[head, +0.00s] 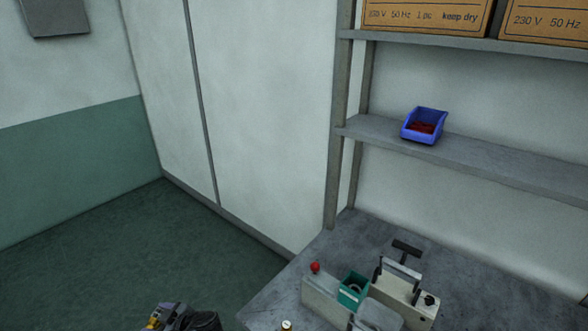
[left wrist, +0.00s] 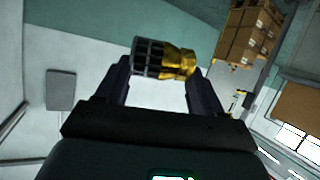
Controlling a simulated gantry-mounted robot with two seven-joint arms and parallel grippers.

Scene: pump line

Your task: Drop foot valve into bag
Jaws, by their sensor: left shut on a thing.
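The foot valve (left wrist: 165,58), a brass fitting with a dark slotted strainer, lies crosswise between the fingertips of my left gripper (left wrist: 160,72) in the left wrist view. The gripper is shut on it. In the head view my left gripper (head: 176,316) is at the bottom edge, left of the bench, and a bit of brass shows beside it, partly cut off. I cannot make out a bag for certain in either view. My right gripper is not in view.
A blue bin (head: 424,126) stands on the shelf above. The floor left of the bench is clear.

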